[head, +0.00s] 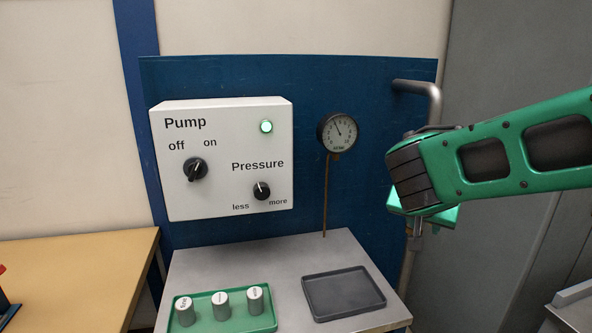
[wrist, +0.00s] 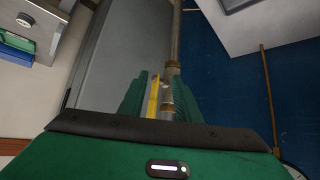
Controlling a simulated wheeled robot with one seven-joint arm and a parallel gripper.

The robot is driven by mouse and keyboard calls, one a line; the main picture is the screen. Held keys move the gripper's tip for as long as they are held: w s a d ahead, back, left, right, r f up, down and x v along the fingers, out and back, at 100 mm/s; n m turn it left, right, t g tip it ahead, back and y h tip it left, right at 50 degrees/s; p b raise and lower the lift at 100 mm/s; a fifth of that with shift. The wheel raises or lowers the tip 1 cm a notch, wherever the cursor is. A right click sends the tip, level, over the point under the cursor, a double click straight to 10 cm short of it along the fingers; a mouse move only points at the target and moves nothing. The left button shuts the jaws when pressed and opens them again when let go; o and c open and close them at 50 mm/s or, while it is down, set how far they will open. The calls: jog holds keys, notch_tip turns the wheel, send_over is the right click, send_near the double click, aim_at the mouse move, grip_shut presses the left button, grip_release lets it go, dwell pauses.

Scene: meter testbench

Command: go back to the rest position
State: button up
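My gripper (head: 425,218) is at the right in the head view, in front of the grey vertical pipe (head: 432,100). In the wrist view my gripper (wrist: 162,95) has its two green fingers apart. A yellow lever (wrist: 154,95) and a metal pipe fitting (wrist: 169,90) show between or just beyond them. I cannot tell whether a finger touches the lever. In the head view the gripper hides this part of the pipe.
A white pump box (head: 220,200) with two knobs and a lit lamp (head: 266,127) hangs on a blue panel (head: 250,75). A pressure gauge (head: 338,132) is beside it. The bench (head: 285,260) below holds a green tray (head: 262,322) with weights and an empty dark tray (head: 343,293).

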jog(key=s+d+f+g+y, duration=0.1)
jog(key=s+d+f+g, duration=0.2)
jog(key=s+d, duration=0.4)
jog(key=s+d+f+g+y, duration=0.15)
jog(key=s+d, duration=0.35)
jog(key=s, duration=0.5)
jog(key=s+f+g+y, duration=0.3)
jog(key=s, duration=1)
jog(key=shift+s+a+n, duration=0.3)
jog(key=shift+s+a, duration=0.05)
jog(key=shift+a, duration=0.1)
